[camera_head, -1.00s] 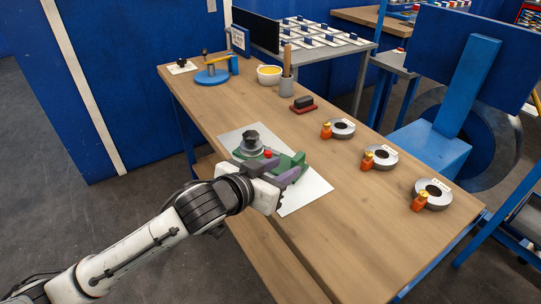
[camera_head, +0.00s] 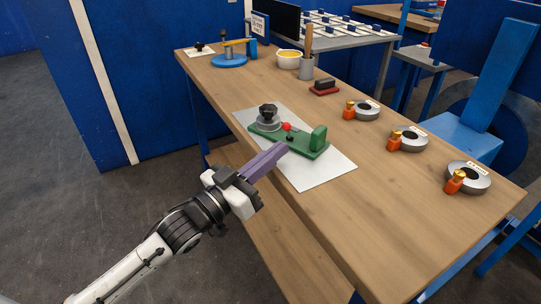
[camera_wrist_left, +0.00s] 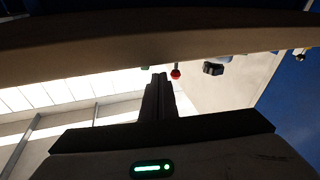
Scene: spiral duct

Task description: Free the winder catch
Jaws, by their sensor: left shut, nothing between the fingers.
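The winder sits on a white sheet (camera_head: 318,176) on the wooden bench. It has a green base (camera_head: 300,141), a grey drum with a black knob (camera_head: 268,111), and a red-tipped lever (camera_head: 287,127), apparently the catch. A small black knob (camera_head: 290,137) is beside the lever. My left gripper (camera_head: 280,150) has purple fingers, shut and empty, at the winder's near side; I cannot tell whether they touch it. In the left wrist view the shut fingers (camera_wrist_left: 158,80) point up, with the red tip (camera_wrist_left: 176,73) and black knob (camera_wrist_left: 213,68) beyond. My right gripper is not seen.
Three grey rings with orange-and-yellow pieces, one ring here (camera_head: 413,140), line the bench's far side. A dark red block (camera_head: 324,89), a grey cup (camera_head: 306,68), a yellow-filled bowl (camera_head: 289,60) and a blue round stand (camera_head: 229,61) are farther back. The wooden bench top (camera_head: 385,220) is clear at front right.

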